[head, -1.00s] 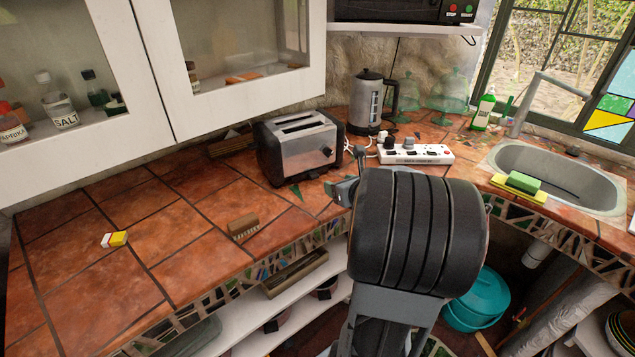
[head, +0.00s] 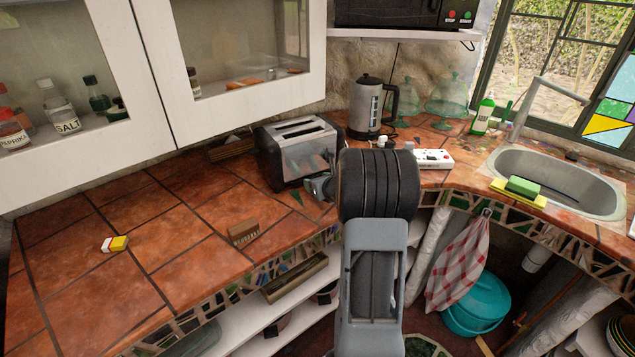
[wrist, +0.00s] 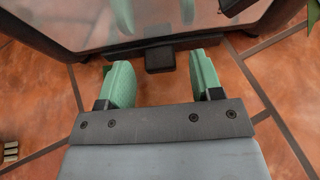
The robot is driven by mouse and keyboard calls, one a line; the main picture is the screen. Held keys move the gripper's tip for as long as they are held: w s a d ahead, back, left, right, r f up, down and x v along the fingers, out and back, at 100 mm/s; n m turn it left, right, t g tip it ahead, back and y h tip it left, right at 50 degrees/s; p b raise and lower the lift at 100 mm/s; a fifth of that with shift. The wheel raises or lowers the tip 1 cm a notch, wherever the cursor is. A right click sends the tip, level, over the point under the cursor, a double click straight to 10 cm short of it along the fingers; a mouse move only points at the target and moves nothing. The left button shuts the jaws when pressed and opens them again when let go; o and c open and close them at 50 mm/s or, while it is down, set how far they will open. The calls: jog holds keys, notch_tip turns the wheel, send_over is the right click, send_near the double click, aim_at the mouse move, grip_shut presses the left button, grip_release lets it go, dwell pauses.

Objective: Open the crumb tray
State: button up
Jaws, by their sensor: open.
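The toaster (head: 312,150), silver with black ends, stands on the tiled counter. In the wrist view its shiny side (wrist: 150,25) fills the top. The crumb tray (wrist: 160,60) shows as a small black tab low on that side, apparently shut; I cannot make it out in the head view. My gripper (wrist: 162,78) is open, with its two green fingers pointing at the toaster and the tab between and just ahead of their tips. Nothing is held. In the head view my gripper (head: 320,188) is beside the toaster's lower front, partly hidden by my arm.
A white power strip (head: 433,158) and a kettle (head: 366,105) stand right of the toaster. A brown block-like item (head: 243,232) and a yellow-white one (head: 114,244) lie on the left counter, which is otherwise mostly clear. A cabinet (head: 170,70) overhangs at upper left.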

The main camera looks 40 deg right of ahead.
jog(key=shift+c, duration=0.3)
grip_shut()
dwell(0.4)
